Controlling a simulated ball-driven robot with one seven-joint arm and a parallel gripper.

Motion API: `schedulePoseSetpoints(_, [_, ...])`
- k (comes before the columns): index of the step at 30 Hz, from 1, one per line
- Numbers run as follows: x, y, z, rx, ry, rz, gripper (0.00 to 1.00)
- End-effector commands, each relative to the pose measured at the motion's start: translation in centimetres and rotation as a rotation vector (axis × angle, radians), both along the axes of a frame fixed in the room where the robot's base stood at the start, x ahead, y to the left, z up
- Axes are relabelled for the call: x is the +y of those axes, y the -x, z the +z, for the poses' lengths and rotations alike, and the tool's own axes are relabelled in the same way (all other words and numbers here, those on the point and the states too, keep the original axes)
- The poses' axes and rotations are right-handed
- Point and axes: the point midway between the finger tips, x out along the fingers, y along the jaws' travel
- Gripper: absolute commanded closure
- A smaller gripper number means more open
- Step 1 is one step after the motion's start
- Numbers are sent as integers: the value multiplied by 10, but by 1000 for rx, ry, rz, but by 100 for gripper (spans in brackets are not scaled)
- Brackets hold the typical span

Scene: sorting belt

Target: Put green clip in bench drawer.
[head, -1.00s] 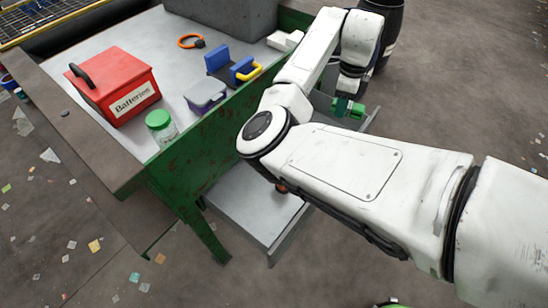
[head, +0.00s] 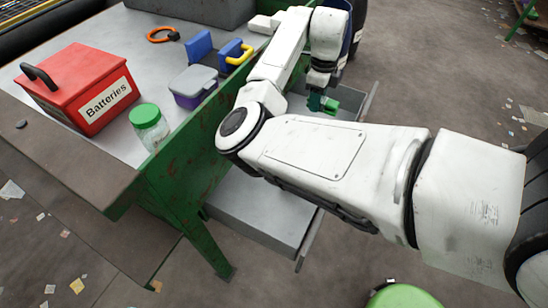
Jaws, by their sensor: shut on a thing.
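The green clip (head: 331,106) is held at the tip of my gripper (head: 317,98), at the upper middle of the head view. My gripper points down and is shut on the clip. The bench drawer (head: 255,208) is pulled out from the bench's green side, and its grey floor shows below my arm. The clip appears over the far part of the drawer, near its far edge. I cannot tell its exact height above the drawer floor. My forearm hides the middle of the drawer.
On the bench top (head: 105,150) stand a red Batteries box (head: 80,88), a green-lidded jar (head: 149,124), a grey-lidded purple container (head: 194,87), a blue case with a yellow handle (head: 235,55) and an orange ring (head: 161,35). A round green thing (head: 403,296) shows at the bottom edge.

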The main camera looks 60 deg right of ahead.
Motion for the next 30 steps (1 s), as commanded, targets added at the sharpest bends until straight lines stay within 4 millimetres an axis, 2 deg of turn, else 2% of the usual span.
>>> schedulePoseSetpoints(1, [0, 0, -23, 1, -1, 0, 89])
schedulePoseSetpoints(4, [0, 0, -42, 0, 0, 0, 89])
schedulePoseSetpoints(14, [0, 0, -69, 1, 0, 1, 89])
schedulePoseSetpoints(21, [1, 0, -104, 1, -1, 3, 89])
schedulePoseSetpoints(26, [0, 0, -117, 0, 0, 1, 89])
schedulePoseSetpoints(30, [1, 1, -139, 1, -2, 1, 89])
